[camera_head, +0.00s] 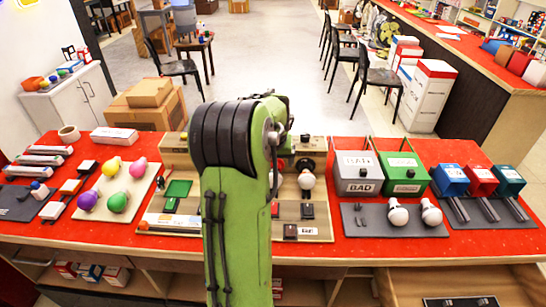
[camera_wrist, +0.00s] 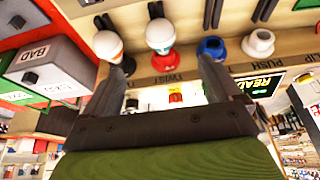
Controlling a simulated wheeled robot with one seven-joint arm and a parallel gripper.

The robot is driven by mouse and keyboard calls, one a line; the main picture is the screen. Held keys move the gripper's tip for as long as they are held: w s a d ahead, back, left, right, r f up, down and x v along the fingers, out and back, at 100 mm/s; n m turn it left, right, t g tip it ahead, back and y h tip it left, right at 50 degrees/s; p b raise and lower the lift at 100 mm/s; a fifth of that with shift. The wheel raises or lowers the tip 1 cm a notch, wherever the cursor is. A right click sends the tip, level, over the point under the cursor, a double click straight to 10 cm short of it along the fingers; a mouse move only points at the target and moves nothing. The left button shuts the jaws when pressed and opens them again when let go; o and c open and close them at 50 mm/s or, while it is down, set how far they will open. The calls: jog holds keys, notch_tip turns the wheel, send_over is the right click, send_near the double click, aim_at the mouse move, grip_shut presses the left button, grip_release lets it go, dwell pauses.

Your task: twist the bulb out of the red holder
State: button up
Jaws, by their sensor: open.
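My gripper (camera_wrist: 166,66) is open in the wrist view, its two dark fingers spread and nothing between their tips. A white bulb (camera_wrist: 159,27) with a red band, which looks like the red holder (camera_wrist: 161,43), shows beyond and between the fingertips, apart from them. A second white bulb (camera_wrist: 106,43) with an orange mark sits left of it, close to the left fingertip. A blue holder (camera_wrist: 212,47) and a white holder (camera_wrist: 258,43) are to the right. In the head view one white bulb (camera_head: 306,180) shows on the panel; my arm hides the gripper and the panel's middle.
The panel (camera_wrist: 186,68) carries printed words such as TWIST and PUSH. Grey BAD box (camera_head: 358,188) and a green box (camera_head: 403,189) stand right of it, with two loose bulbs (camera_head: 397,214) on a dark mat. Coloured bulbs (camera_head: 117,201) lie on a board at left.

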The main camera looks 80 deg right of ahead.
aim_at(274, 177)
jog(key=b+x, duration=0.2)
jog(key=x, duration=1.1)
jog(key=shift+d+f, duration=0.1)
jog(key=shift+f, duration=0.25)
jog(key=c, duration=1.1)
jog(key=shift+w, duration=0.1)
jog(key=shift+c, duration=0.2)
